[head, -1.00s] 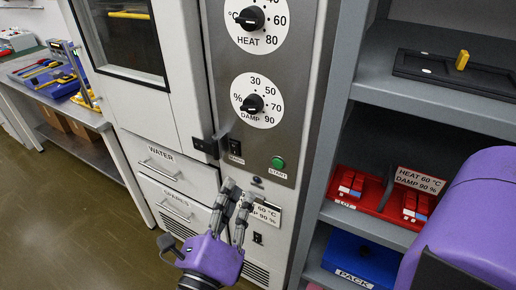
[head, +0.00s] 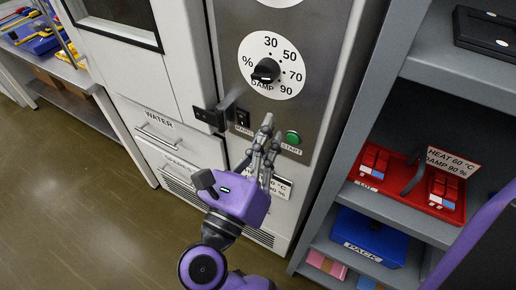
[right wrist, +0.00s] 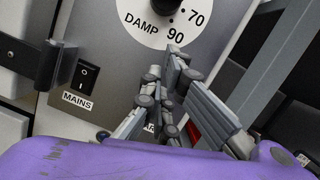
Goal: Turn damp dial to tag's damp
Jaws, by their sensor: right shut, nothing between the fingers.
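The damp dial (head: 265,72) is a white disc with a black knob on the grey panel, marked 30, 50, 70, 90 and %. Its knob's exact setting is hard to tell. In the right wrist view the disc's lower part (right wrist: 152,33) shows with DAMP and 90. My right gripper (head: 267,122) is shut and empty, in front of the panel below the dial and left of the START button, apart from the dial. A tag (head: 453,163) on the red tray reads HEAT 60 °C, DAMP 90 %. A second tag (head: 283,188) on the cabinet is partly hidden by my gripper. My left gripper is out of view.
The green START button (head: 293,138) and the MAINS switch (head: 242,118) sit below the dial. A black latch (head: 208,117) sticks out at left. At right, a shelf holds the red LOT tray (head: 376,186), with a blue PACK box (head: 366,240) below.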

